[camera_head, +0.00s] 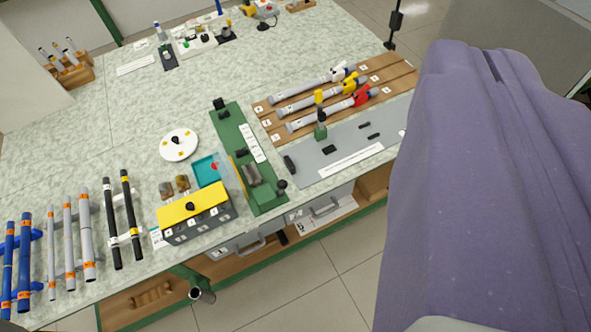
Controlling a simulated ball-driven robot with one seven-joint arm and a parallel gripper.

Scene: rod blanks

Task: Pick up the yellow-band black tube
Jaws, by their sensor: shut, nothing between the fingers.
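Two black tubes lie side by side on a white rack at the lower left of the bench. The right one, the yellow-band black tube (130,210), has a small yellow mark near its upper end. The other black tube (111,215) lies just left of it, and I cannot make out a yellow band on it. Both lie free, with nothing holding them. My gripper does not show in this view.
Grey tubes (70,240) and blue tubes (24,265) lie left of the black ones. A yellow-topped box (195,205) stands close on their right. A green fixture (245,160) stands beyond it. A large purple cover (470,200) fills the right side. Bench space above the tubes is clear.

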